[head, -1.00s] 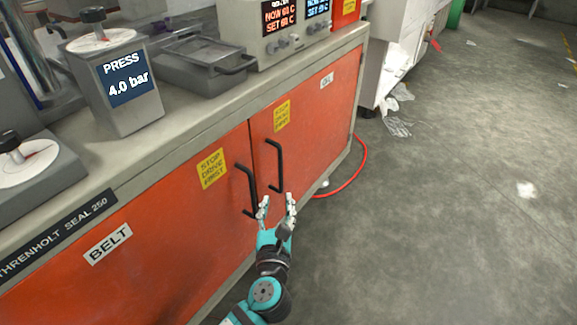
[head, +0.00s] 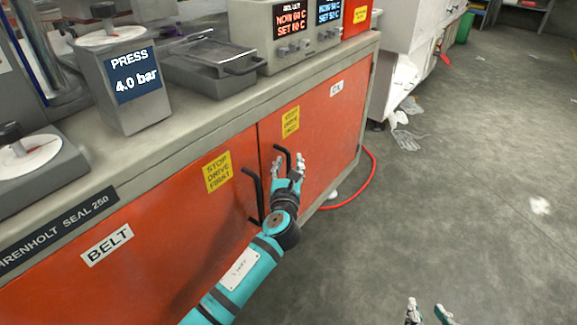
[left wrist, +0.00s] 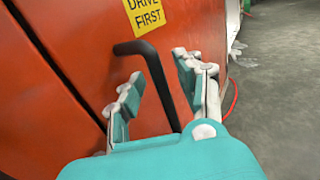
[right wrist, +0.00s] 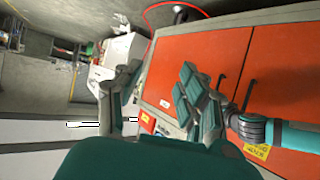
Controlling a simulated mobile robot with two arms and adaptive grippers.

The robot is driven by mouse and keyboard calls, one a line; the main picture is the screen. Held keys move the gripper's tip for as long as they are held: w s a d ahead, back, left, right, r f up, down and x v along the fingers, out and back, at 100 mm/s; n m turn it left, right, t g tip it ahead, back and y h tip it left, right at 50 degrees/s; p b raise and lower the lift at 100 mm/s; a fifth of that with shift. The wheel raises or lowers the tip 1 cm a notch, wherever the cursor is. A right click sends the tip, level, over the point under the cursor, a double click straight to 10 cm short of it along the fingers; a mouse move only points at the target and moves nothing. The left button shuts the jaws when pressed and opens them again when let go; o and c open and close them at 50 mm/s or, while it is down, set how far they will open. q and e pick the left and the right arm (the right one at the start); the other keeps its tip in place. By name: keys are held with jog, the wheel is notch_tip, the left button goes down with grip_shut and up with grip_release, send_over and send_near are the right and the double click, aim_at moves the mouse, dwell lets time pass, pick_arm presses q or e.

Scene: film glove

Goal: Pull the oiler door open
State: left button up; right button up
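The oiler door (head: 335,130) is the right orange cabinet door, with a small white label (head: 337,88) that seems to read OIL. It looks shut, flush with the belt door (head: 140,270). Its black bar handle (head: 282,150) is partly hidden by my left gripper (head: 289,165). In the left wrist view the handle (left wrist: 155,78) passes between the two spread fingers of the left gripper (left wrist: 160,88); I see no clear grip on it. My right gripper (head: 427,309) is open and empty at the bottom edge, away from the cabinet; its fingers (right wrist: 158,88) show apart in the right wrist view.
The belt door's handle (head: 254,195) is just left of my left gripper. A red hose (head: 365,180) lies on the floor by the cabinet's right end. The press box (head: 130,80) and a grey tray (head: 210,65) stand on the counter. The floor at right is mostly clear.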

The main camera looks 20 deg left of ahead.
pick_arm(q)
jog(key=shift+w+a, duration=0.1)
jog(key=shift+w, duration=0.3)
grip_shut()
dwell(0.4)
